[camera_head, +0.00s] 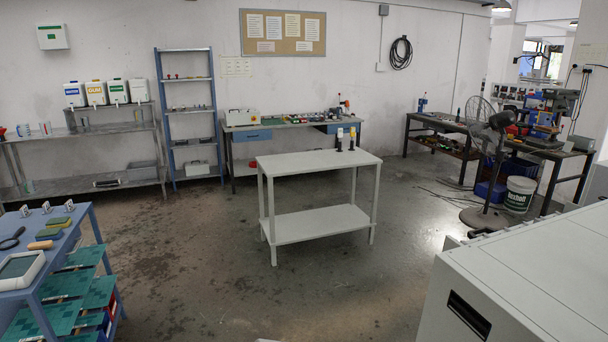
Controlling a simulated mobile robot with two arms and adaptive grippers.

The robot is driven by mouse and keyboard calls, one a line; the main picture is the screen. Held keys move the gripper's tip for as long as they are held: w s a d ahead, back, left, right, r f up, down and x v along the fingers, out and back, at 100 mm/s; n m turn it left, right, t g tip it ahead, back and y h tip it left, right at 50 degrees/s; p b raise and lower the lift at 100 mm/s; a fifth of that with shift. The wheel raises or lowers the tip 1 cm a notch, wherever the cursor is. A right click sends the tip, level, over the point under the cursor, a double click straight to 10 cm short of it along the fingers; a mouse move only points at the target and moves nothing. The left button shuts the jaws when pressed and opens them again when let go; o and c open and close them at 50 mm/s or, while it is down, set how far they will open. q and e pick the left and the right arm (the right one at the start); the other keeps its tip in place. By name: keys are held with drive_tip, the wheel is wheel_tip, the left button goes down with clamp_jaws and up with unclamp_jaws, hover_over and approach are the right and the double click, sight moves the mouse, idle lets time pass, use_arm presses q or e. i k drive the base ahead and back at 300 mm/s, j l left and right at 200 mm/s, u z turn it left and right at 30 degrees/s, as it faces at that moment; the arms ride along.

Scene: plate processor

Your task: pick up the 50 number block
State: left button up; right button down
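I cannot make out a block with the number 50 anywhere in the head view. Small items lie on several surfaces, but they are too small to read. The white table (300,164) in the middle of the room carries two small dark bottles, one with a white top (339,139) and one with a yellowish top (352,138), near its back right corner. Neither of my grippers is in view.
A blue bench (40,290) with tools and green plates is at the left. A large pale machine (530,270) fills the lower right. A workbench (285,125), shelves (85,130) and a fan (485,130) stand farther back. The floor before the white table is clear.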

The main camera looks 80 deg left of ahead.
sight(70, 206)
drive_tip(key=u, duration=1.75)
drive_tip(key=i+j+u, duration=0.1)
drive_tip(key=u, duration=0.35)
drive_tip(key=i+j+u, duration=0.1)
drive_tip(key=u, duration=0.4)
drive_tip(key=i+u, duration=0.2)
drive_tip(key=u, duration=0.25)
drive_tip(key=i+u, duration=0.15)
drive_tip(key=u, duration=0.35)
drive_tip(key=i+l+u, duration=0.3)
drive_tip(key=i+u, duration=0.15)
drive_tip(key=i+l+u, duration=0.7)
drive_tip(key=l+u, duration=0.15)
drive_tip(key=l, duration=0.2)
drive_tip(key=i+l, duration=0.2)
drive_tip(key=l, duration=0.2)
drive_tip(key=i+l, duration=0.15)
drive_tip(key=l, duration=0.25)
